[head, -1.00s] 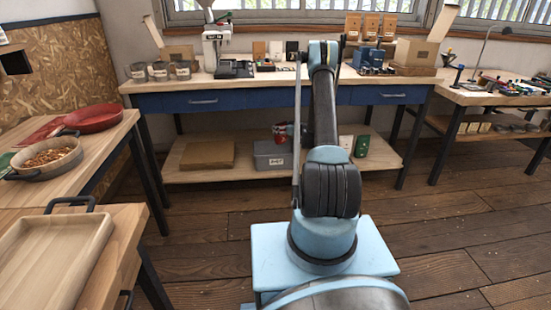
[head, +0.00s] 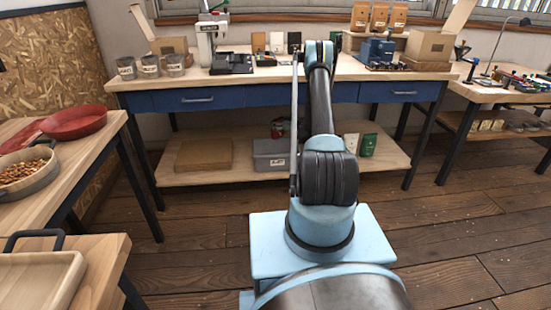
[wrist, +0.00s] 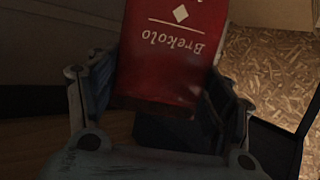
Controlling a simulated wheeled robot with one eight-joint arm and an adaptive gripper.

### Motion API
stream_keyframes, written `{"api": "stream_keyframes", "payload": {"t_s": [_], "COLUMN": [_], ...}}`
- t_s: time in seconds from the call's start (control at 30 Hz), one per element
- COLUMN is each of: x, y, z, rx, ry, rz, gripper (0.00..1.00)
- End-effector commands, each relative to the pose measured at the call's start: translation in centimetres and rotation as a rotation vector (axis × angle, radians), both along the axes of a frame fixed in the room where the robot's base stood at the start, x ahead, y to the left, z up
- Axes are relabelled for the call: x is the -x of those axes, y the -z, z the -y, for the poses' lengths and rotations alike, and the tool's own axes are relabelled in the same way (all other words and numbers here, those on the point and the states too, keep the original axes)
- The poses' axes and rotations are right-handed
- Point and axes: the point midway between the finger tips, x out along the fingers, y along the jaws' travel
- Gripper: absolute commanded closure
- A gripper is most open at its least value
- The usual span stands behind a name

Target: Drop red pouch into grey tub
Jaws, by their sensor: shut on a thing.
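The red pouch (wrist: 172,50), with white lettering upside down in the wrist view, is between the fingers of my gripper (wrist: 165,108), which is shut on it. The grey tub (head: 268,163), a box with a white label, stands on the lower shelf of the back bench in the head view. A small red patch (head: 277,129) just above the tub looks like the pouch, partly hidden by my arm. My gripper is not clear in the head view. I cannot tell whether the pouch is over the tub's opening.
A flat brown box (head: 204,154) lies left of the tub on the shelf (head: 215,178). A white and a green packet (head: 368,145) stand to its right. The bench top (head: 300,73) hangs over the shelf. Side tables stand at left; the wooden floor at right is clear.

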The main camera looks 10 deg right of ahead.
Motion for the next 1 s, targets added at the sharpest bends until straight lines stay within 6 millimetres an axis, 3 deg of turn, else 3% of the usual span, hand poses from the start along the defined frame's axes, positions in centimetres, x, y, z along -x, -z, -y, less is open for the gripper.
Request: {"api": "stream_keyframes", "payload": {"t_s": [0.4,0.83,0.87,0.93,1.0], "x": [0.0,0.0,0.0,0.0,0.0], "y": [4.0,4.5,4.5,4.5,4.5], "z": [0.9,1.0,1.0,0.9,0.9], "rx": [0.000,0.000,0.000,0.000,0.000], "ry": [0.008,0.008,0.008,0.008,0.008], "rz": [0.000,0.000,0.000,0.000,0.000], "gripper": [0.67,0.67,0.23,0.07,0.04]}}
